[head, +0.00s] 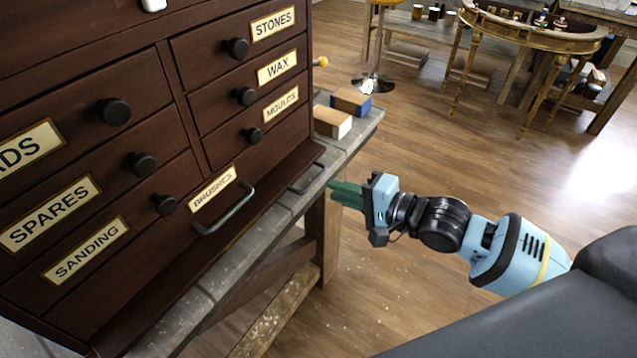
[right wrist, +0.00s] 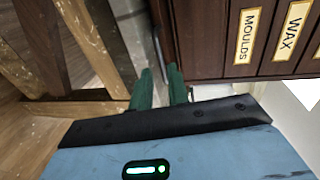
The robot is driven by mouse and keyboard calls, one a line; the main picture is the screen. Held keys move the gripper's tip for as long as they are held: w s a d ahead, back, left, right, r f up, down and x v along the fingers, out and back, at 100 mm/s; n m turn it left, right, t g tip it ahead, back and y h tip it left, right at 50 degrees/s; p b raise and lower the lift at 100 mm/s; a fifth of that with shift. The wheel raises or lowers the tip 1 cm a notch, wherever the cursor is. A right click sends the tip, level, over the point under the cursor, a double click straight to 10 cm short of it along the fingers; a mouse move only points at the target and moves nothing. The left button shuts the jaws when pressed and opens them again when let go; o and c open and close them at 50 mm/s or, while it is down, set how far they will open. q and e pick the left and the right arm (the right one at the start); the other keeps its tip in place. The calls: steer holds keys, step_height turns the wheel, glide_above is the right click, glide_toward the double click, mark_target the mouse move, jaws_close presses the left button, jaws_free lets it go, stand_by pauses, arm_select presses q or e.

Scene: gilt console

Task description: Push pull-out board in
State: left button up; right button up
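The pull-out board (head: 290,170) is a dark brown slab low on the wooden drawer cabinet, just above the grey bench top. A dark bar handle (head: 307,179) is on its front edge. My right gripper (head: 332,190) has green fingers that point at the board's front near this handle, apparently just short of it. My left gripper is not in view.
The cabinet has labelled drawers with round black knobs; a larger bar handle (head: 226,210) sits under the BRUSHES label (head: 213,190). Small boxes (head: 332,122) stand on the bench beside the cabinet. A gilt console (head: 540,32) and a stool are farther back. The floor on the right is clear.

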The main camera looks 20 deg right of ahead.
mark_target(314, 183)
steer(key=shift+x, duration=2.9)
steer(key=shift+c, duration=0.5)
jaws_close()
